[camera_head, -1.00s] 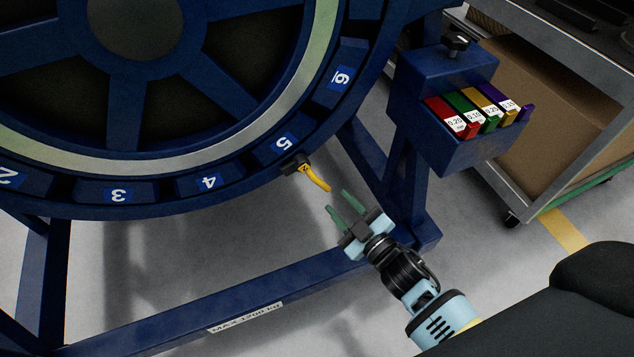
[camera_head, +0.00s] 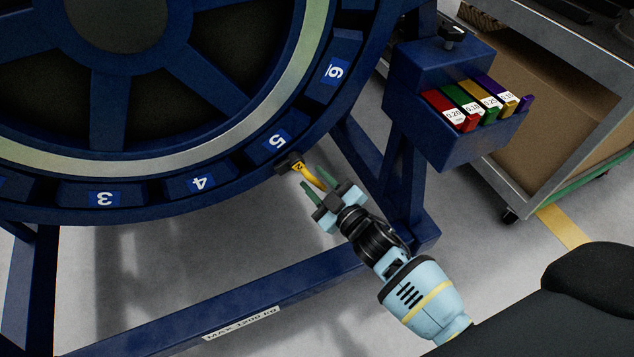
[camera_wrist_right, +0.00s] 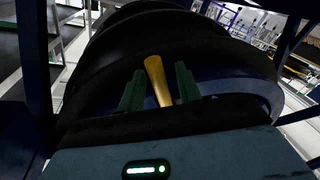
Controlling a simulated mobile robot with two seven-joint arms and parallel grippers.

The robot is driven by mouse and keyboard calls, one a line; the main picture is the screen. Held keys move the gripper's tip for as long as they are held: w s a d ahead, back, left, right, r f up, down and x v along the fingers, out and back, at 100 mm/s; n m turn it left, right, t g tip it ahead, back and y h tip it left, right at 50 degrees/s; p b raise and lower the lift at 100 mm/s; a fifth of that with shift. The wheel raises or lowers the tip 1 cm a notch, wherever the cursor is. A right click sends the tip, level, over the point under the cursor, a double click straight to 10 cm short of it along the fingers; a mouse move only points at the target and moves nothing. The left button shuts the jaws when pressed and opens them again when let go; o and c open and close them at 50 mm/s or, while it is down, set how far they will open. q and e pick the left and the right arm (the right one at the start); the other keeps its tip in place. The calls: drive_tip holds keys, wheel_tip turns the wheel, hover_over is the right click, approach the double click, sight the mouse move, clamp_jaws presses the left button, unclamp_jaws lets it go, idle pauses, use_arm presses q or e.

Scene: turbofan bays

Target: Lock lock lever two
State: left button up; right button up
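Lock lever two is a yellow handle (camera_head: 311,176) on a black mount marked 2, on the lower right rim of the blue ring near label 5. It points down and to the right. My right gripper (camera_head: 314,187) is at the lever's free end, with its green fingers open on either side of it. In the right wrist view the yellow lever (camera_wrist_right: 157,80) stands between the two green fingers (camera_wrist_right: 158,88), with a gap visible on each side. My left gripper is not in view.
The blue frame's lower beam (camera_head: 290,297) runs below my right arm. A blue box (camera_head: 440,85) with red, green, yellow and purple gauges is mounted at the right. A grey cart (camera_head: 560,60) stands behind it.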

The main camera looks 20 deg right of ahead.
clamp_jaws()
